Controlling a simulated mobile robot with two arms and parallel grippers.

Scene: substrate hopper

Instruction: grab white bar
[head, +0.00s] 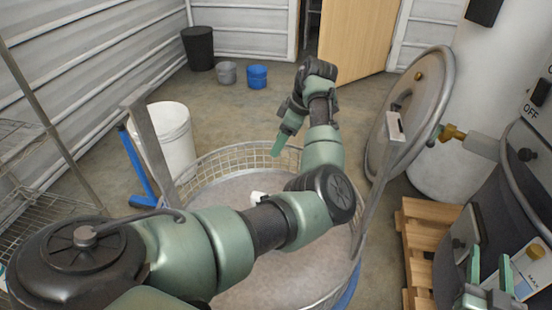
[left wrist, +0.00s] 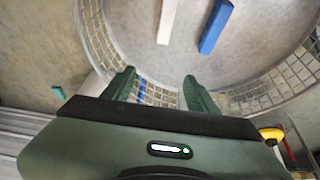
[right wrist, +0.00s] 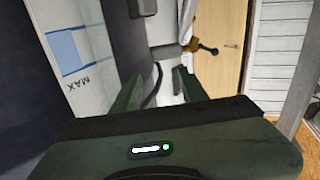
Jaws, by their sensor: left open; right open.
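The white bar (left wrist: 167,20) lies in the round mesh-walled basin, at the top of the left wrist view. A blue bar (left wrist: 215,27) lies just right of it. In the head view, a small white piece (head: 258,197), perhaps the bar's end, shows behind my left arm. My left gripper (left wrist: 158,80) is open and empty, with the basin's mesh rim between its fingers and the white bar beyond them. In the head view the left gripper (head: 279,146) is over the basin's far rim. My right gripper (head: 490,262) is open and empty at lower right, apart from the basin.
The basin's mesh rim (head: 222,157) surrounds the bars. Its round lid (head: 412,100) stands raised at right, near a wooden pallet (head: 418,240). A white bucket (head: 172,140) stands left. Black, grey and blue buckets (head: 257,77) stand at the back.

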